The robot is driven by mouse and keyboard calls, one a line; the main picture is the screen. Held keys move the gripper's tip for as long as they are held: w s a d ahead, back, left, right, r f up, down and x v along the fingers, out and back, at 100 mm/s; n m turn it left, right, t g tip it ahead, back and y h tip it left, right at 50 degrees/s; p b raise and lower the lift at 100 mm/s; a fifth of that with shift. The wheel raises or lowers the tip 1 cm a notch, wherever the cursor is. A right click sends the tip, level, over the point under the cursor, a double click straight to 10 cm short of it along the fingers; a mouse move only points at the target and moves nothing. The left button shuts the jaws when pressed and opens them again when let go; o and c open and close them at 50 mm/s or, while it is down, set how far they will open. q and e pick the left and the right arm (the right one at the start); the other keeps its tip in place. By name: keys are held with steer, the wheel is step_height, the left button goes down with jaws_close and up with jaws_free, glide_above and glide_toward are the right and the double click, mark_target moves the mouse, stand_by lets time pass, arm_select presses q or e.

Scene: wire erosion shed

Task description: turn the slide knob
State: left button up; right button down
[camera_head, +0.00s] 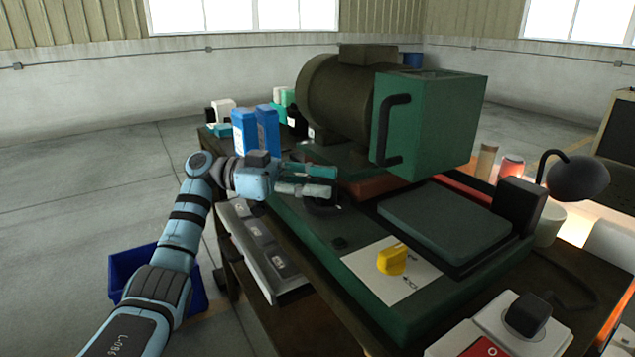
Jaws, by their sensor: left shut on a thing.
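My left gripper (312,182) reaches in from the left over the green machine base. Its fingers are shut on a dark rounded knob (323,208) at the near left side of the machine, below the motor. The fingers and their shadow hide part of this knob, so its turn angle cannot be told. A yellow knob (391,260) stands on a white plate (360,268) with small dark marks, on the front of the green base (425,308). Nothing touches the yellow knob. My right gripper is not in view.
A large dark motor (335,95) and a green housing with a black handle (387,130) rise behind the gripper. A grey switch panel (262,250) lies along the left edge, with a blue bin (135,266) below.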

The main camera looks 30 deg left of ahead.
arm_select(q)
steer(key=o, duration=1.2)
steer(key=v, duration=0.7)
steer(key=shift+a, duration=0.2)
